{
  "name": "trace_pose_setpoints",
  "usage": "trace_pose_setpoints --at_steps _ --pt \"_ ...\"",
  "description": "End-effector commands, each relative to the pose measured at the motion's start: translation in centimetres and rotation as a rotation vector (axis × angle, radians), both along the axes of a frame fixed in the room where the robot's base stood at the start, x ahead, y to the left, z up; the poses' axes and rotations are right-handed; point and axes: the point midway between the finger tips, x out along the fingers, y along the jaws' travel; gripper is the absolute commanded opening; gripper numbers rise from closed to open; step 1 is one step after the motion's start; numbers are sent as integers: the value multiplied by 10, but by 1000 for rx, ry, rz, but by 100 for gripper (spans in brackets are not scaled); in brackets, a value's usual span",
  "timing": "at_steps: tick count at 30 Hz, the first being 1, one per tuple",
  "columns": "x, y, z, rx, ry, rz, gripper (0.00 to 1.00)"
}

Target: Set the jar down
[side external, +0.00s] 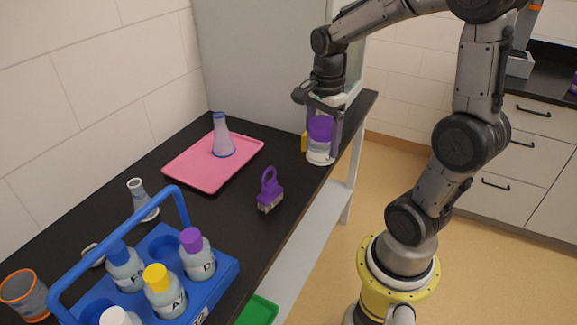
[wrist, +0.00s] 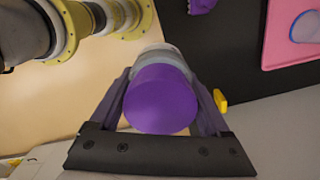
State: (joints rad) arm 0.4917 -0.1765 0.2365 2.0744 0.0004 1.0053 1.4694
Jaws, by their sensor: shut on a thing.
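The jar (side external: 319,146) is a clear container with a purple lid, near the right edge of the dark counter at its far end. In the wrist view its purple lid (wrist: 160,98) fills the space between the fingers. My gripper (side external: 322,135) points down and is shut on the jar, one finger on each side. The jar looks upright. Its base appears at or very near the counter top, and I cannot tell whether it touches.
A yellow object (side external: 304,141) stands just behind the jar. A pink tray (side external: 185,164) holds a flask (side external: 222,137). A purple brush (side external: 270,190) stands nearer, and a blue carrier (side external: 222,277) holds several bottles. The counter's front edge is close to the jar.

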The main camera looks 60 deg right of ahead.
Motion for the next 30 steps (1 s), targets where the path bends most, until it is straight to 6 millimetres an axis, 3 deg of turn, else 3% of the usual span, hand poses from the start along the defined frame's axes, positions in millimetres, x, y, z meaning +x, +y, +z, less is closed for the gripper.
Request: trace_pose_setpoints --at_steps 12,18,30 --pt "75 -41 -39 2 4 -2 14" --pt "100 -54 -74 2 4 -2 14" --pt "118 -64 -110 2 5 -2 14"
